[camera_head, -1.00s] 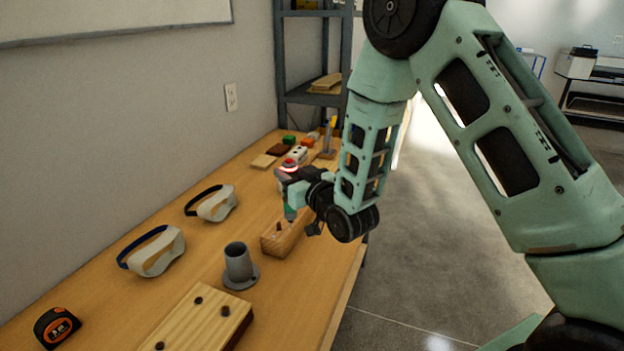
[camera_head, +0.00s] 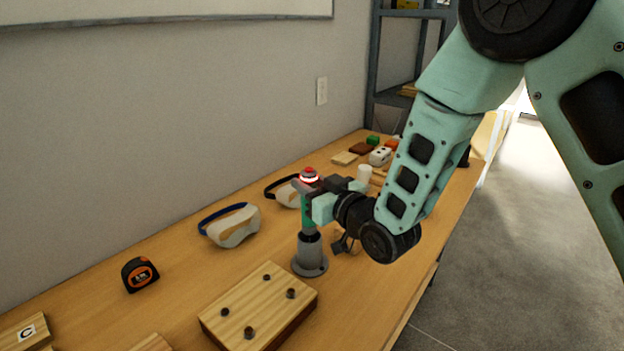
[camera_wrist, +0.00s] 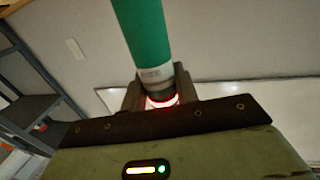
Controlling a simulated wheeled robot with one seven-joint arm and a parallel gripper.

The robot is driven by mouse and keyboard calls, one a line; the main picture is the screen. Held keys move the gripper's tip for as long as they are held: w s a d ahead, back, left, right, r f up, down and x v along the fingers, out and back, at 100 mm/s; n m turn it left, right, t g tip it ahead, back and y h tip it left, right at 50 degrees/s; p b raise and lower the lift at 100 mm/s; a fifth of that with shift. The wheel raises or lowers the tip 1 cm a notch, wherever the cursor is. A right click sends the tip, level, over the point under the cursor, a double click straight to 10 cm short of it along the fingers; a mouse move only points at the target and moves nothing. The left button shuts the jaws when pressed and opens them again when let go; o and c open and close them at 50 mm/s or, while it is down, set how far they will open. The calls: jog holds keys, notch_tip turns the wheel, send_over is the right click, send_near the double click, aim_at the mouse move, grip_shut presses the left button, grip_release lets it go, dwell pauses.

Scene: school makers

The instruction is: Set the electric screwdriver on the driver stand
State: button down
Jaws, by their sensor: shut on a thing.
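My gripper (camera_head: 311,190) is shut on the electric screwdriver (camera_head: 307,213), a green upright tool with a red-and-white glowing top. The screwdriver's green handle (camera_wrist: 142,30) also runs up between the fingers in the wrist view. The driver stand (camera_head: 309,259) is a grey cylinder on a round flanged base on the table. The screwdriver's lower end lines up with the stand's mouth in the head view. I cannot tell whether it is inside or just above or in front of it.
A wooden board with dark pegs (camera_head: 260,305) lies in front of the stand. Safety goggles (camera_head: 234,226), a second pair (camera_head: 283,190) and a tape measure (camera_head: 140,274) lie to the left. Small blocks (camera_head: 362,148) sit farther back. The wall bounds the table's left side.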

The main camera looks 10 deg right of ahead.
jog(key=shift+f+b, duration=1.15)
jog(key=shift+f, duration=1.15)
jog(key=shift+b, duration=0.55)
jog(key=shift+f+b, duration=0.6)
jog(key=c, duration=1.3)
grip_release()
jog(key=shift+c, duration=0.2)
jog(key=v, duration=0.8)
jog(key=shift+s+d, duration=0.2)
jog(key=shift+s, duration=0.05)
